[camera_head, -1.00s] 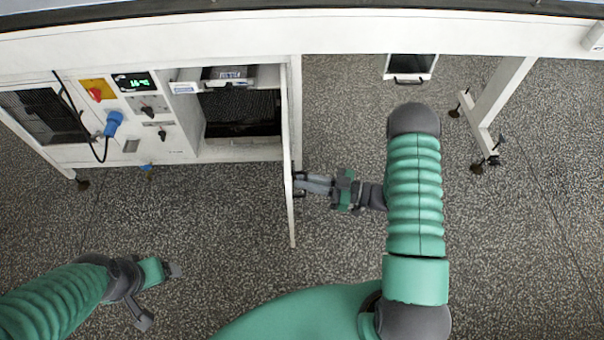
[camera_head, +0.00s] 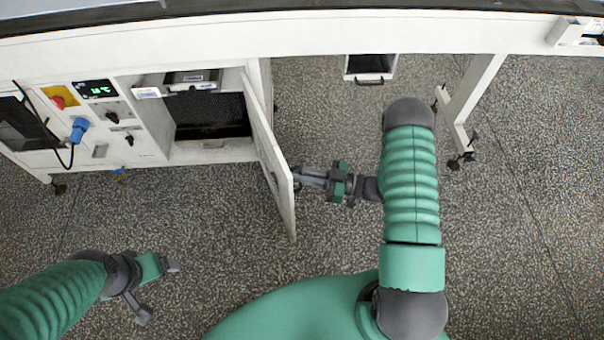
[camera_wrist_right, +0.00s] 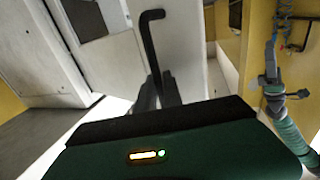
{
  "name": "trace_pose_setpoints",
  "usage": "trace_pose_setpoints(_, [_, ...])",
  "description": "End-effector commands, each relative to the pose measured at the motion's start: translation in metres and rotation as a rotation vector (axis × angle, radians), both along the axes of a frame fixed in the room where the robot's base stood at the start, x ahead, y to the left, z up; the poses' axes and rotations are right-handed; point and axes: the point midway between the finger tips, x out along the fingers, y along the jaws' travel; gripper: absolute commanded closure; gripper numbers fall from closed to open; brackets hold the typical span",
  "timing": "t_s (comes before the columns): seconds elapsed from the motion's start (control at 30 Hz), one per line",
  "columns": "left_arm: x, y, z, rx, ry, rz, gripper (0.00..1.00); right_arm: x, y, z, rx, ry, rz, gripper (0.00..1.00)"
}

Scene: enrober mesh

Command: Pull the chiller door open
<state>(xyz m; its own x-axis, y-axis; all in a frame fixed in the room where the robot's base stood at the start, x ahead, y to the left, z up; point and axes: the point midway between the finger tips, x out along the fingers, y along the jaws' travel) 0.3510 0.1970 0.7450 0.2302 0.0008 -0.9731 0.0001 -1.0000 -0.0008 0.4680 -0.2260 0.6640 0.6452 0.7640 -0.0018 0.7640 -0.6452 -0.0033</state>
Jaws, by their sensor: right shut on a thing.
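The white chiller door (camera_head: 266,140) stands swung out from the cabinet (camera_head: 150,125), well past square to its front, leaving the dark chiller opening (camera_head: 212,115) uncovered. My right gripper (camera_head: 299,177) is at the door's outer face near its free edge, shut on the door handle, which is mostly hidden in the head view. In the right wrist view, the black bent handle (camera_wrist_right: 150,40) rises from between the dark fingers (camera_wrist_right: 160,92) against the white door. My left gripper (camera_head: 157,291) is open and empty above the floor at lower left, away from the door.
A control panel (camera_head: 100,105) with a display, knobs and a blue plug (camera_head: 78,129) is left of the opening. A white beam (camera_head: 330,32) runs across the top, with a support leg (camera_head: 470,100) at right. The speckled floor right of the door is clear.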

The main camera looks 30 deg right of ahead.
Motion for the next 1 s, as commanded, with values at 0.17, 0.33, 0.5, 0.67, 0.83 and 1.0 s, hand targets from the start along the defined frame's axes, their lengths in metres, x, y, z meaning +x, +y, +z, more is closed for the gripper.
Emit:
trace_pose_setpoints(0.17, [0.000, 0.000, 0.000, 0.000, 0.000, 0.000, 0.20, 0.002, -0.002, 0.001, 0.001, -0.006, -0.004, 0.77])
trace_pose_setpoints(0.33, [0.000, 0.000, 0.000, 0.000, 0.000, 0.000, 0.20, 0.001, -0.002, 0.001, 0.001, -0.005, -0.003, 0.67])
trace_pose_setpoints(0.5, [0.000, 0.000, 0.000, 0.000, 0.000, 0.000, 0.20, 0.000, -0.003, 0.001, 0.000, -0.004, -0.003, 0.67])
trace_pose_setpoints(0.67, [0.000, 0.000, 0.004, 0.000, 0.000, 0.000, 0.20, -0.013, -0.019, 0.001, 0.000, -0.004, -0.005, 0.67])
trace_pose_setpoints(0.83, [0.000, 0.000, 0.009, 0.000, 0.000, 0.000, 0.20, -0.044, -0.057, 0.001, 0.000, -0.004, -0.007, 0.67])
trace_pose_setpoints(1.0, [0.000, 0.000, 0.012, 0.000, 0.000, 0.000, 0.20, -0.076, -0.095, 0.000, 0.000, -0.003, -0.006, 0.67])
